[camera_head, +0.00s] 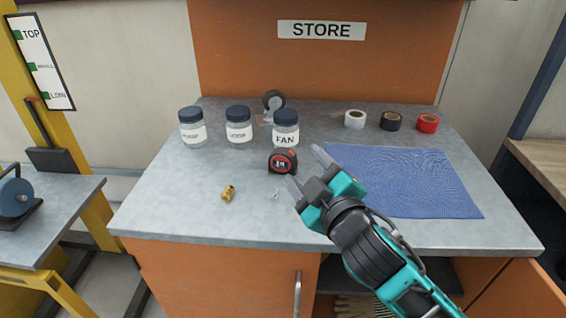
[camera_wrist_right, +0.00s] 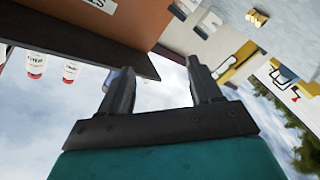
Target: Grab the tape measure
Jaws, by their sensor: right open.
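The tape measure (camera_head: 283,162), black with a red trim, stands on the grey worktop near the middle in the head view. My right gripper (camera_head: 304,167) reaches in from the lower right, just right of the tape measure. Its two fingers are apart with nothing seen between them. One finger points past the tape measure's right side and the other ends close to its lower right; I cannot tell whether either touches it. The right wrist view shows the open fingers (camera_wrist_right: 160,68) and not the tape measure. My left gripper is not in view.
Jars with dark lids, one marked FAN (camera_head: 286,128), stand behind the tape measure. A small brass fitting (camera_head: 228,193) lies in front. A blue cloth (camera_head: 405,182) covers the right side. White, black and red tape rolls (camera_head: 391,121) sit at the back right.

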